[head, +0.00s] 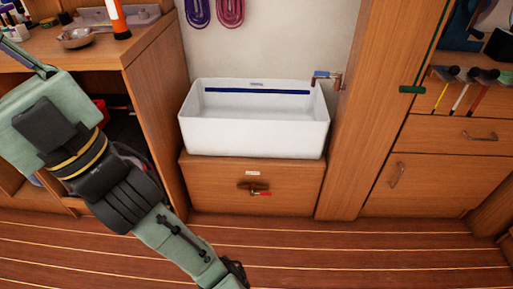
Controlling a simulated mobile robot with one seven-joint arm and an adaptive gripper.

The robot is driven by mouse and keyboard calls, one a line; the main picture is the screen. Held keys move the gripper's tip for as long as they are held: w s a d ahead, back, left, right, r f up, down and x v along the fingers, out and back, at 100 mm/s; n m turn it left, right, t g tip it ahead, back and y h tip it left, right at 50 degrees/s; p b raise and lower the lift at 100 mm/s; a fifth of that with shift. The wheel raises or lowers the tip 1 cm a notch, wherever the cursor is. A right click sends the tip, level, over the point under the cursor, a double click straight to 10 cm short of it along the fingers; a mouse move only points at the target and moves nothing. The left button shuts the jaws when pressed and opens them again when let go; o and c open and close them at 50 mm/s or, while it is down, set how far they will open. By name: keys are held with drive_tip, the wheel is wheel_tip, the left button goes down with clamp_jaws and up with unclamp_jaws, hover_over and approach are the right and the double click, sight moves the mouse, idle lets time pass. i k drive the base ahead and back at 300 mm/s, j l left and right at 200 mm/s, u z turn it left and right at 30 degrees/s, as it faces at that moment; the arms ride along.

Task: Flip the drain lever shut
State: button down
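The drain lever (262,193) has a small red handle on a dark brown-bronze fitting (247,186). It is on the wooden cabinet front below the white sink (255,138). The red handle points to the right, roughly level. The lever is too small to make out closely. My green and black arm crosses the left side of the head view and runs down to the bottom edge, left of and below the lever. My gripper is not seen; the arm runs out of the frame at the bottom. Nothing is seen touching the lever.
A small white label (253,173) is above the lever. A faucet (328,77) is at the sink's back right. A wooden counter (95,58) is on the left, and a post and drawers (450,135) are on the right. The plank floor (350,250) before the sink looks clear.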

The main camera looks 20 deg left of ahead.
sight(252, 193)
drive_tip(key=j+z, duration=0.3)
drive_tip(key=j, duration=0.4)
drive_tip(key=j+z, duration=0.3)
drive_tip(key=j, duration=0.4)
drive_tip(key=i, duration=0.5)
